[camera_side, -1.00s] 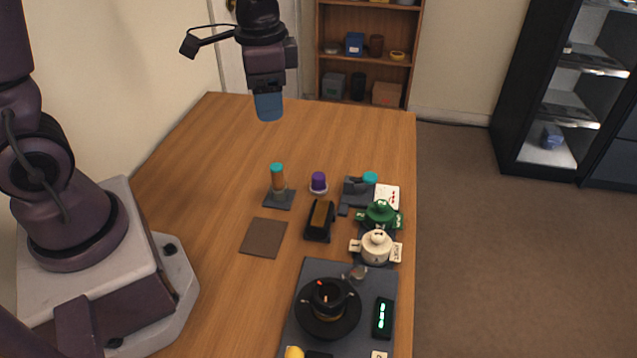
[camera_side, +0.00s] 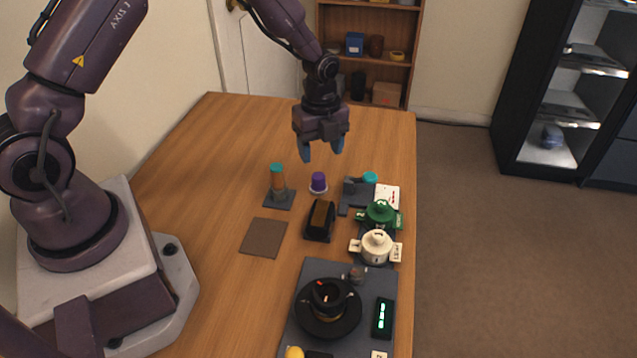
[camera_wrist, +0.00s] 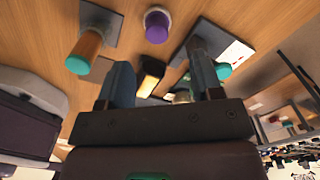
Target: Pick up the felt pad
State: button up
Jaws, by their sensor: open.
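No piece is labelled as the felt pad. A flat dark brown square (camera_side: 263,238) lies on the table in the side view, left of a black block with a brown top (camera_side: 320,221). Either could be the felt pad; I cannot tell which. My gripper (camera_side: 321,151) points down with its blue fingers apart and nothing between them. It hangs well above the table, over the purple-capped piece (camera_side: 318,181).
An orange cylinder with a teal cap (camera_side: 277,181) stands on a dark plate, and a grey holder with a teal cap (camera_side: 370,178) stands to the right. Green (camera_side: 381,213) and cream (camera_side: 376,246) pieces stand near the right edge. A dark mat (camera_side: 312,273) is at the front.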

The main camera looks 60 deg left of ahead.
aim_at(319, 176)
notch_tip(319, 176, down, 8)
jog(key=shift+s+r, duration=0.1)
jog(key=shift+s, duration=0.05)
dwell(0.3)
jog(key=c, duration=1)
